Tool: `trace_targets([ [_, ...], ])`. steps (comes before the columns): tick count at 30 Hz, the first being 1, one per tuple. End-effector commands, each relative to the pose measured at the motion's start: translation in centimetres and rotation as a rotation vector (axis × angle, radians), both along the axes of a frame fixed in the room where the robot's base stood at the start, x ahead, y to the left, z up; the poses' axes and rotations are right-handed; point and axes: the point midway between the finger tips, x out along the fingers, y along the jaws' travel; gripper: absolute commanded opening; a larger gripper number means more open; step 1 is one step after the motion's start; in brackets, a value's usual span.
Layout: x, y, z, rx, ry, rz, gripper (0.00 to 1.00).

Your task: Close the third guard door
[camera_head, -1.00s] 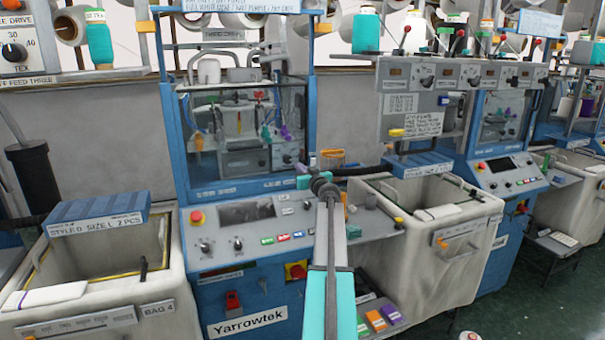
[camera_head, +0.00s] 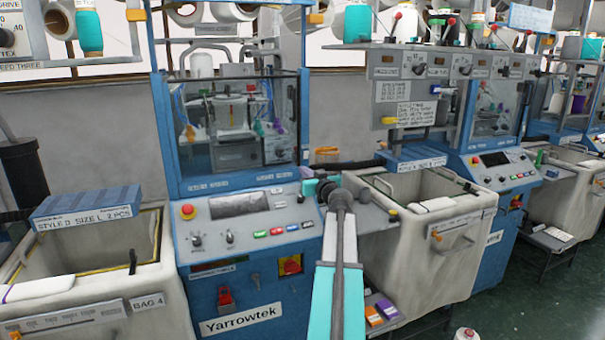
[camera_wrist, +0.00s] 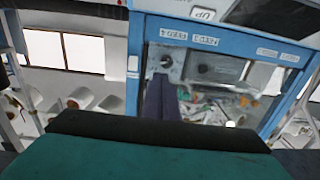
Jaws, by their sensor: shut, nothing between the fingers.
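The nearest knitting machine has a blue frame around a clear guard window (camera_head: 226,161). Needle-bed parts show through the pane, and a dark edge runs along its top. I cannot tell how far this guard is open. A second blue-framed guard (camera_head: 497,101) stands on the machine to the right. I cannot read which guard is the third. My gripper is shut and empty; in the wrist view its dark fingers (camera_wrist: 163,98) overlap the blue frame and window. The frame's feed labels appear upside down there. In the head view my arm hides part of the panel's right end.
The control panel (camera_head: 239,202) with a red stop button (camera_head: 187,211) lies below the window. A cloth bin (camera_head: 150,284) stands left and another (camera_head: 415,262) right. Coloured packets (camera_head: 381,310) lie low by the right bin. The floor at far right is partly clear.

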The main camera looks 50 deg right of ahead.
Motion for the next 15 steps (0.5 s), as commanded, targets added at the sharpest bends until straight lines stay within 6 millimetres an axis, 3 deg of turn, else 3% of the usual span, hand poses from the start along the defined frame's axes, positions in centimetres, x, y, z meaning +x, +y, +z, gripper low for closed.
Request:
trace_targets([
  [6,-1.6,1.0,-0.1,0.0,0.0,0.0,0.0],
  [15,-2.0,1.2,0.0,0.001,0.0,0.001,0.0],
])
